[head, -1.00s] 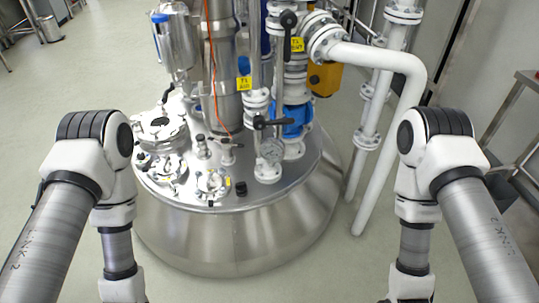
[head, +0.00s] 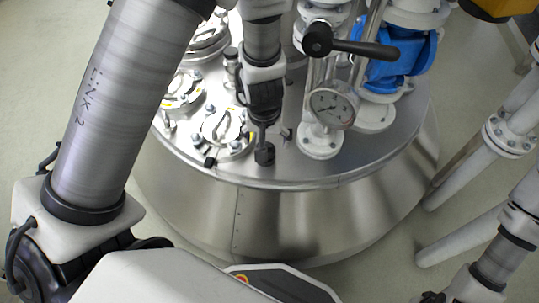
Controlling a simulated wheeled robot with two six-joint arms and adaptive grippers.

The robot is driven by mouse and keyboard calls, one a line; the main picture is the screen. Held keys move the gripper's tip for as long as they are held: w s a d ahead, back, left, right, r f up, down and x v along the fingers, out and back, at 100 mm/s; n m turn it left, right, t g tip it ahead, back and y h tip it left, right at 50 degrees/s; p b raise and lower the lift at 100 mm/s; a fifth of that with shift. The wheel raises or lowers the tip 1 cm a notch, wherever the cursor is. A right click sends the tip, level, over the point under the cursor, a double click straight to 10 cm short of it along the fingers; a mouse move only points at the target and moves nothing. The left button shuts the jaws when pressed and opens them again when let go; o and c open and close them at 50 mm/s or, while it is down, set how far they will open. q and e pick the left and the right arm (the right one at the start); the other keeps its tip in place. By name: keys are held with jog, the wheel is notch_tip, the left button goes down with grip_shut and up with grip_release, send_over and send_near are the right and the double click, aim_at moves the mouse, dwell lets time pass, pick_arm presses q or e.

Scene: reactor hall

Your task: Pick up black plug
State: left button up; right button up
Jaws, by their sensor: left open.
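The black plug (head: 264,154) stands on the shiny metal lid (head: 315,172) of the round vessel, close to its front rim. My left gripper (head: 262,136) reaches down from above in the head view. Its jaws are open, with the fingertips just over or beside the top of the plug. They are small in the picture, and I cannot tell whether they touch it. My right arm shows only in part at the lower right, and its gripper is out of view.
A pressure gauge (head: 332,105) and a black lever handle (head: 350,45) stand right of the gripper, with a blue valve (head: 400,60) behind. A clamped round port (head: 226,130) is close on the left. White pipes (head: 490,150) run at the far right.

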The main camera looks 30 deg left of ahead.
pick_arm(q)
jog(key=f+b, duration=0.1)
jog(key=f, duration=0.1)
jog(key=f+b, duration=0.1)
jog(key=f, duration=0.1)
jog(key=w+f, duration=0.1)
jog(key=f, duration=0.1)
jog(key=shift+a+f+b, duration=0.1)
jog(key=shift+a+b, duration=0.3)
jog(key=c, duration=1.2)
